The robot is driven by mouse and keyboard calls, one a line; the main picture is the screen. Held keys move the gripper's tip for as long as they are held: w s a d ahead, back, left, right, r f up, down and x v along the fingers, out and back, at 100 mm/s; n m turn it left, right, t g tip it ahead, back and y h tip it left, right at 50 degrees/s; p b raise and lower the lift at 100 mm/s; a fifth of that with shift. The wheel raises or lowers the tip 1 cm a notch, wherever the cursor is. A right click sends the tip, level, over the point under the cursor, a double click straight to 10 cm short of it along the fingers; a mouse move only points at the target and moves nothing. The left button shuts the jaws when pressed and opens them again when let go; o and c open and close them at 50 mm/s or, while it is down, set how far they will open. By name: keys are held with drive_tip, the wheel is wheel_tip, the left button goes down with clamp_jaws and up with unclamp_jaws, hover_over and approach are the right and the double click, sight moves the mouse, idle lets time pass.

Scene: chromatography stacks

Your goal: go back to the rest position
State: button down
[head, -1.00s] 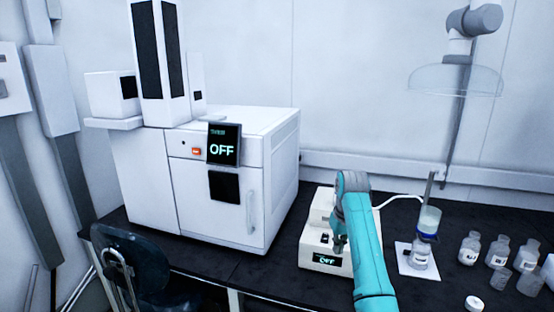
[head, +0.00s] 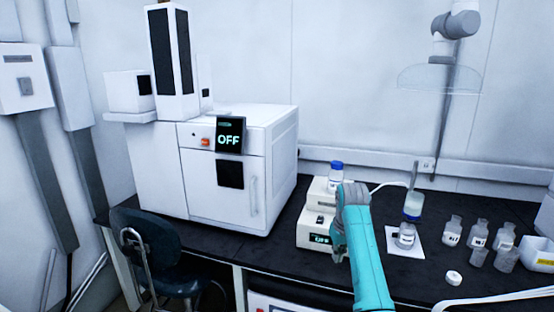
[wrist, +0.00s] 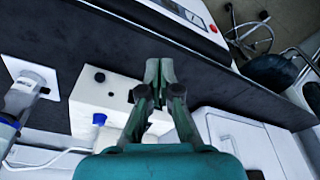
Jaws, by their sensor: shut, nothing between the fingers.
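My teal arm reaches over the bench in the head view, its grey wrist joint beside a small white device (head: 312,228). My gripper (wrist: 158,68) shows in the wrist view with its fingers together and empty. In that view the fingertips are above the bench near the front edge of the white device (wrist: 85,106), apart from anything graspable. The fingertips are hard to make out in the head view. The device's small display (head: 320,239) reads OFF. A blue-capped bottle (head: 336,174) stands on the device's rear part.
A large white instrument (head: 275,150) with an OFF screen (head: 229,136) stands left. A filter flask assembly (head: 411,210) stands on a white pad right of the device, with several bottles (head: 478,236) farther right. A dark chair (head: 150,245) is at front left.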

drive_tip(key=s+f+t, duration=0.1)
drive_tip(key=s+f, duration=0.4)
drive_tip(key=f, duration=0.7)
drive_tip(key=s+f+t, duration=0.2)
drive_tip(key=s+f, duration=0.3)
drive_tip(key=f, duration=0.6)
drive_tip(key=s+f+t, duration=0.1)
drive_tip(key=s+f, duration=0.3)
drive_tip(key=s, duration=0.3)
drive_tip(key=s+f+m+t, duration=0.1)
drive_tip(key=s+f, duration=0.2)
drive_tip(key=s, duration=0.3)
drive_tip(key=s+f+t, duration=0.1)
drive_tip(key=s+f, duration=0.3)
drive_tip(key=s, duration=0.3)
drive_tip(key=s+r+m+t, duration=0.1)
drive_tip(key=s+r+t, duration=0.15)
drive_tip(key=s, duration=0.85)
drive_tip(key=s+r+t, duration=0.1)
drive_tip(key=s+r, duration=0.3)
drive_tip(key=s, duration=0.6)
drive_tip(key=s+r+t, duration=0.3)
drive_tip(key=s+r, duration=1.2)
drive_tip(key=r, duration=0.4)
drive_tip(key=shift+s+r, duration=0.2)
drive_tip(key=shift+r, duration=0.1)
